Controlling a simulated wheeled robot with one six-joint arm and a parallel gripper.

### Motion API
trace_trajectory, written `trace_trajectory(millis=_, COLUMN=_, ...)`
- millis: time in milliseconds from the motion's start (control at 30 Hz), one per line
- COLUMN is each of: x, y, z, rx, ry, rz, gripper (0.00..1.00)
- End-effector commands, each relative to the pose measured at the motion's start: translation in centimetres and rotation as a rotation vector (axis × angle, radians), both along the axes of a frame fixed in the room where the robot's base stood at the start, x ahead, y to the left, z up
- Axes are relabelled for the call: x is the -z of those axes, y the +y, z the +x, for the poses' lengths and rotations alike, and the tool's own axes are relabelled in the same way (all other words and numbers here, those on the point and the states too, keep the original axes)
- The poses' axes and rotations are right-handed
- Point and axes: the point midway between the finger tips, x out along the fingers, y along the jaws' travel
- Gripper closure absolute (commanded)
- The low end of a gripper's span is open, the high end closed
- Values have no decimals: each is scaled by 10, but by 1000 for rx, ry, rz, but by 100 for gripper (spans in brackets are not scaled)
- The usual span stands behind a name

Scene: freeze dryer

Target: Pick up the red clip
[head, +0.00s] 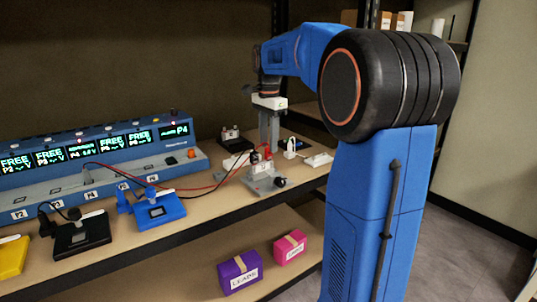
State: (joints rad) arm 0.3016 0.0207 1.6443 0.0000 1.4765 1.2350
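A small red clip (254,157) seems to be at the end of a red lead, by the grey stand on the bench; it is too small to make out clearly. My gripper (268,149) points straight down over this spot, its grey fingers close together just above and behind the stand. I cannot tell whether the fingers touch the clip or hold anything. The red lead (218,183) and a dark lead run left from there towards the blue power unit (100,160). The grey stand (265,182) has a black knob on its right.
Blue (160,211), black (82,233) and yellow (13,256) devices stand along the bench's front left. White plugs (292,147) and a dark device (231,137) are near my gripper. Purple (240,272) and pink (290,247) boxes sit on the lower shelf.

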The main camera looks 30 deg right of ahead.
Motion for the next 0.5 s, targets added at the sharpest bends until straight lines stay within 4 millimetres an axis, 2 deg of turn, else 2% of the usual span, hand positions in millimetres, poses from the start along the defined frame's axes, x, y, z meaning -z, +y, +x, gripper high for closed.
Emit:
trace_trajectory(millis=200, x=27, y=0, z=0, rx=0, ry=2, rz=1, gripper=64)
trace_trajectory(millis=500, x=32, y=0, z=1, rx=0, ry=0, rz=0, gripper=64)
